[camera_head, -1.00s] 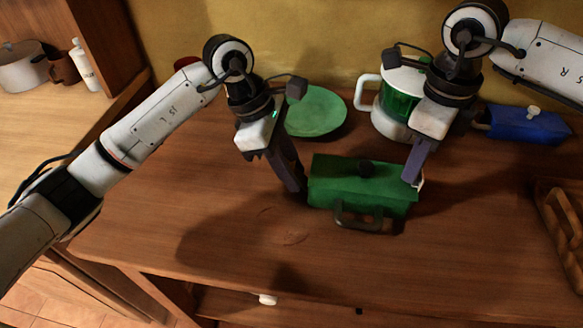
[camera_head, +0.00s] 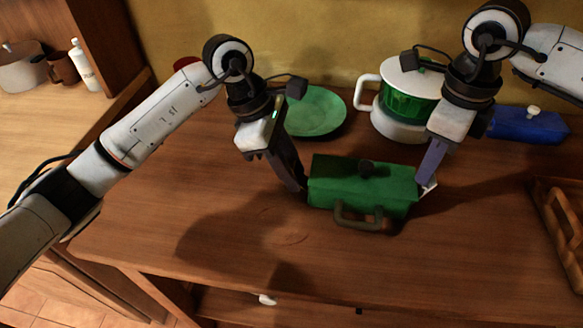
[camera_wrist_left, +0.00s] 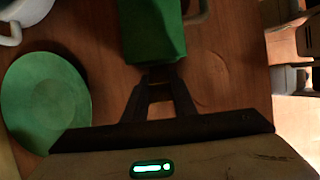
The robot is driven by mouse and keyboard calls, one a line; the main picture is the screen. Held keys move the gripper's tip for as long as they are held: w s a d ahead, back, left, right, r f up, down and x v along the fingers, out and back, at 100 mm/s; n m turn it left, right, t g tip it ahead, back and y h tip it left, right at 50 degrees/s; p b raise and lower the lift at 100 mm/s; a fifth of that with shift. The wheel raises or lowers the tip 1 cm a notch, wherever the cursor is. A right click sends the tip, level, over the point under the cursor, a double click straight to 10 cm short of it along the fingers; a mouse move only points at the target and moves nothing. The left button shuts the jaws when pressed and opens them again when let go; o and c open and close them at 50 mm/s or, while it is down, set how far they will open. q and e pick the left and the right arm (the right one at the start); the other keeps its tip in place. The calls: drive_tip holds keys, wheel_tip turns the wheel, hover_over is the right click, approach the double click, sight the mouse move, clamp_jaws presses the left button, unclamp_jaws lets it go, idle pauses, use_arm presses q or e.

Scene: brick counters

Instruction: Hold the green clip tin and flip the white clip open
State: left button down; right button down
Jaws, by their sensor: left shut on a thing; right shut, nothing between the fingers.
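The green clip tin (camera_head: 340,182) stands on the wooden counter with a dark knob on top and a handle on its front side. My left gripper (camera_head: 302,187) is shut on the tin's left end. In the left wrist view the fingers (camera_wrist_left: 160,80) meet the near end of the tin (camera_wrist_left: 153,32). The white clip (camera_head: 431,186) sticks out at the tin's right end, tilted away from it. My right gripper (camera_head: 421,187) is shut and empty, between the tin's right end and the clip, partly hiding the clip; whether it touches is unclear.
Behind the tin are a green plate (camera_head: 318,112) and a green-and-white appliance (camera_head: 408,100) with a white handle. A blue box (camera_head: 527,126) stands at the back right. A wooden rack (camera_head: 560,225) is at the right edge. The counter in front is clear.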

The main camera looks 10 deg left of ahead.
drive_tip(key=shift+d, duration=0.3)
drive_tip(key=shift+d+f, duration=0.1)
drive_tip(key=shift+d, duration=0.05)
drive_tip(key=shift+d+f, duration=0.35)
drive_tip(key=shift+d, duration=0.15)
wheel_tip(320, 180, up, 8)
drive_tip(key=shift+a, duration=0.35)
idle(0.3)
use_arm(q)
drive_tip(key=c, duration=1.4)
unclamp_jaws()
